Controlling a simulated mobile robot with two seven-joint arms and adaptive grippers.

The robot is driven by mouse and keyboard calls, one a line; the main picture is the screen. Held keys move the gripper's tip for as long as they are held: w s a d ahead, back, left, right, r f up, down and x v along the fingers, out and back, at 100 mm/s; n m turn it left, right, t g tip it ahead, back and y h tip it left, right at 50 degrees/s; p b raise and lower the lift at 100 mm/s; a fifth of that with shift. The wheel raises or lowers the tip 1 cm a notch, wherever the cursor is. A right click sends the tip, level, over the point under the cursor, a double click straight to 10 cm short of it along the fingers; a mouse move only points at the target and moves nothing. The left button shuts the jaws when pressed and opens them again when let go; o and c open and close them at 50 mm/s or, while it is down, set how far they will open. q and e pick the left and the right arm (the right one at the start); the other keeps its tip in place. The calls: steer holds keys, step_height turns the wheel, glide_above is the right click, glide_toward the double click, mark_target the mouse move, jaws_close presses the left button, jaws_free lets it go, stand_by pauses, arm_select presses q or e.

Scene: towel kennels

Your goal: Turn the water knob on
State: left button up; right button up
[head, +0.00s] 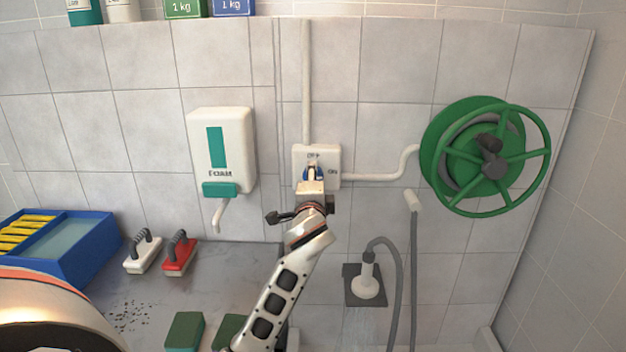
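The water knob (306,177) is blue and sits on a white wall box (301,153) with OFF marked above it and ON at its right. My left gripper (312,172) is at the knob, its fingertips over the knob's face and hiding much of it. I cannot tell whether the fingers are closed on the knob or which way it points. A white shower head (368,283) on a grey hose hangs low on the wall over a dark plate. Faint pale streaks show below it. My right gripper is not in view.
A foam dispenser (222,142) is left of the box; a green hose reel (460,150) is at the right. Below, the grey counter holds a blue tray (105,245), a white brush (143,254), a red brush (179,256) and green sponges (185,331).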

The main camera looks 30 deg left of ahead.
arm_select(q)
steer(key=shift+a+r+m, duration=0.1)
steer(key=shift+r+m, duration=0.05)
steer(key=shift+m, duration=0.25)
steer(key=o, duration=1)
steer(key=shift+o, duration=0.5)
steer(key=v, duration=1.2)
